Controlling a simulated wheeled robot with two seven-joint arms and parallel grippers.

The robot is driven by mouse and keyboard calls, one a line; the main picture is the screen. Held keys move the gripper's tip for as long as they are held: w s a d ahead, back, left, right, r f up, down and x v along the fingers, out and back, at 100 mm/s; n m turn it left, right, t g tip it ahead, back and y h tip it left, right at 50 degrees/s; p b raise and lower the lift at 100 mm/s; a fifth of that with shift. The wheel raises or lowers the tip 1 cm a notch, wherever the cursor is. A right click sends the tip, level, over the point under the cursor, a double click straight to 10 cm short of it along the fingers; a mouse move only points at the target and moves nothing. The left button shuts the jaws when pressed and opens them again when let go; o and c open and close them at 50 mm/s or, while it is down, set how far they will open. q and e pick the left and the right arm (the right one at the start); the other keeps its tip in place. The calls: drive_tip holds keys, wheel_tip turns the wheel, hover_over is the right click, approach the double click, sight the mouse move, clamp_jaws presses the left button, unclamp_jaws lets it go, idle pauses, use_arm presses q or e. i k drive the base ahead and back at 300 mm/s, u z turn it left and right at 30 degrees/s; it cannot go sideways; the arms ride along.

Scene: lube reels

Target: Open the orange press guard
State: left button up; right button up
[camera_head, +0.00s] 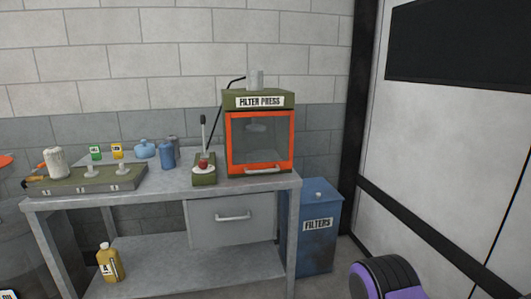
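The orange press guard (231,147) is an orange frame around a see-through pane on the front of the green filter press. It looks shut, with a pale bar handle (262,169) along its bottom edge. The filter press (270,98) carries a "FILTER PRESS" label and stands at the right end of a grey metal bench. A round plate shows dimly behind the pane. Neither of my grippers is in view. A purple and black part of my arm (385,280) shows at the bottom right, well apart from the press.
A drawer (232,222) is below. A blue filters bin (316,240) stands right of the bench. A yellow bottle (109,263) is on the lower shelf.

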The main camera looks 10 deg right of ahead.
sight(258, 161)
drive_tip(key=k, duration=0.65)
drive_tip(key=z, duration=0.5)
drive_tip(key=i, duration=1.2)
drive_tip(key=z, duration=0.5)
